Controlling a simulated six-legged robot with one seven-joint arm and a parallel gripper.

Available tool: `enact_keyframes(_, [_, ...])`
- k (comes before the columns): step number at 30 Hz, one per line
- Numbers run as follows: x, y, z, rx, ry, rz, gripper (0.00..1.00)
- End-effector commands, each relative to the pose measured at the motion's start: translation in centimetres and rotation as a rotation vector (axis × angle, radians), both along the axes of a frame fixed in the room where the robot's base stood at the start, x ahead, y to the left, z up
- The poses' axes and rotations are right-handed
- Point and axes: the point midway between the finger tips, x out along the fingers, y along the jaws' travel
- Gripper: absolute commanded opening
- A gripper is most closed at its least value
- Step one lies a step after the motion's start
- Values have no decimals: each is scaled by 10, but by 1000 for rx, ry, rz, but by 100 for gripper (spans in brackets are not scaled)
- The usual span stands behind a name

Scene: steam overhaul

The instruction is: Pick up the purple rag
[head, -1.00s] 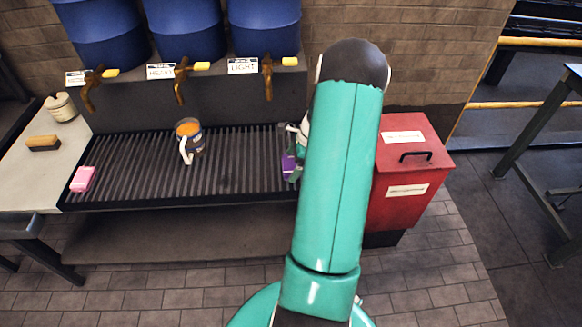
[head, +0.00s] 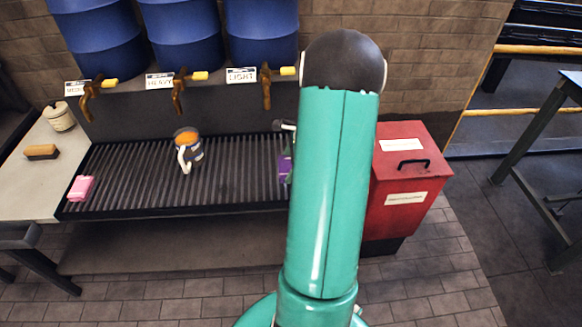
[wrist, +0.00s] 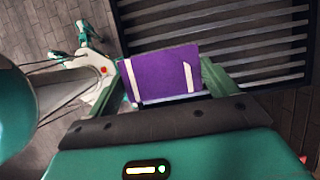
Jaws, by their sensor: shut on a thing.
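The purple rag (wrist: 160,75) is a flat purple piece with white stripes near its two ends. In the wrist view it sits between the two fingers of my gripper (wrist: 166,80), which is shut on it. Slats of the dark grate show behind the rag. In the head view only a small purple part of the rag (head: 284,169) shows at the right end of the grate, beside my teal arm. The arm hides most of my gripper there.
A red lidded bin (head: 405,180) is right of my arm.

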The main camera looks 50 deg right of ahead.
Motion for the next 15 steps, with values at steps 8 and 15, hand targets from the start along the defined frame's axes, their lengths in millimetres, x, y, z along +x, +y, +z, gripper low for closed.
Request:
enact_keyframes(8, [-26, 55, 44, -2, -1, 2, 59])
enact_keyframes(15, [-43, 90, 60, -2, -1, 0, 59])
